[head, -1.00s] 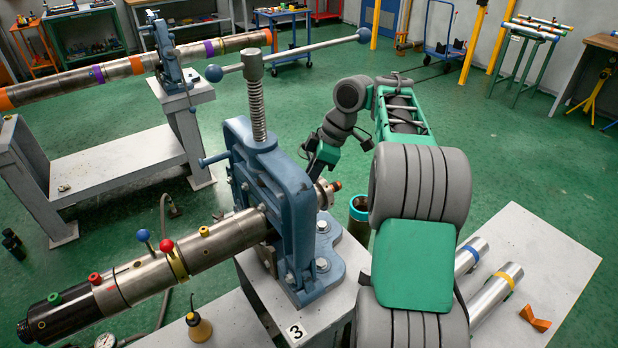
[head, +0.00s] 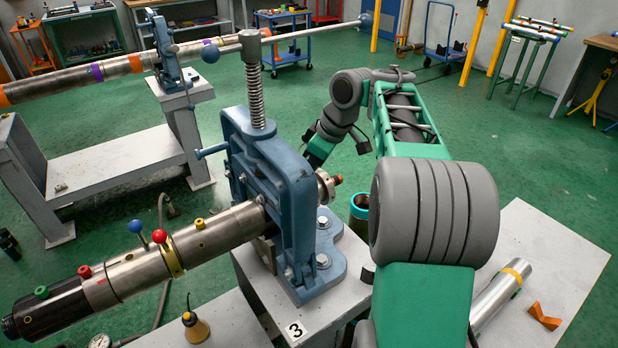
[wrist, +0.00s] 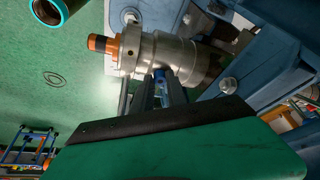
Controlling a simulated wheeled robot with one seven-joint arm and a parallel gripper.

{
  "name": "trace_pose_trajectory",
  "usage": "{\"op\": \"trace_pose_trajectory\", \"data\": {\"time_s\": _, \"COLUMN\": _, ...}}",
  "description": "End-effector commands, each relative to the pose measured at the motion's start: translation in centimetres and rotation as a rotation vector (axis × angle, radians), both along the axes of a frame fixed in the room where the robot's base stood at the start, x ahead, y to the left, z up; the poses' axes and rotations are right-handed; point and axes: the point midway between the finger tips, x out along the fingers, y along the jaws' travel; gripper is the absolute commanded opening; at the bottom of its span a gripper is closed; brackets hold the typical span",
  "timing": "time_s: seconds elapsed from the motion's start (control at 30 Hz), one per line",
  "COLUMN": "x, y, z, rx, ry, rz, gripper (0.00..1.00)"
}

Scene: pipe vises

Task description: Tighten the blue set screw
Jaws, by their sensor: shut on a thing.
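In the wrist view, my gripper (wrist: 161,82) is shut on the blue set screw (wrist: 160,73), of which only a small blue part shows between the two grey fingertips. The screw sits on the side of a metal collar (wrist: 134,50) at the pipe's end. An orange-brown tip (wrist: 100,43) sticks out beyond the collar. In the head view, the collar (head: 324,187) is on the far side of the blue vise (head: 284,165), which clamps the steel pipe (head: 228,229). The fingertips and screw cannot be made out there.
Blue (head: 135,226), red and yellow knobs stand on the near pipe section. The vise has a long handle bar (head: 310,33). A teal-rimmed container (head: 359,205) stands beside the vise base. A silver pipe (head: 500,297) and an orange block (head: 544,316) lie on the right-hand table.

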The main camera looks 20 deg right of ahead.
Motion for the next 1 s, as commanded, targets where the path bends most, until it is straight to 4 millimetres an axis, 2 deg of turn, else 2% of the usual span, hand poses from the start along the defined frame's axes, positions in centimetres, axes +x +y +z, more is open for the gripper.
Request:
{"op": "trace_pose_trajectory", "data": {"time_s": 0.27, "x": 0.0, "y": 0.0, "z": 0.1, "rx": 0.001, "ry": 0.002, "rz": -0.009, "gripper": 0.00}}
{"op": "trace_pose_trajectory", "data": {"time_s": 0.3, "x": 0.0, "y": 0.0, "z": 0.1, "rx": 0.000, "ry": 0.002, "rz": -0.008, "gripper": 0.21}}
{"op": "trace_pose_trajectory", "data": {"time_s": 0.53, "x": 0.0, "y": 0.0, "z": 0.1, "rx": 0.001, "ry": 0.002, "rz": -0.007, "gripper": 0.40}}
{"op": "trace_pose_trajectory", "data": {"time_s": 0.8, "x": -0.1, "y": -0.1, "z": 0.4, "rx": 0.001, "ry": 0.001, "rz": -0.007, "gripper": 0.40}}
{"op": "trace_pose_trajectory", "data": {"time_s": 0.87, "x": -0.2, "y": -0.3, "z": 1.0, "rx": 0.001, "ry": -0.001, "rz": -0.008, "gripper": 0.40}}
{"op": "trace_pose_trajectory", "data": {"time_s": 1.0, "x": -1.0, "y": -1.0, "z": 3.9, "rx": -0.001, "ry": -0.001, "rz": -0.008, "gripper": 0.40}}
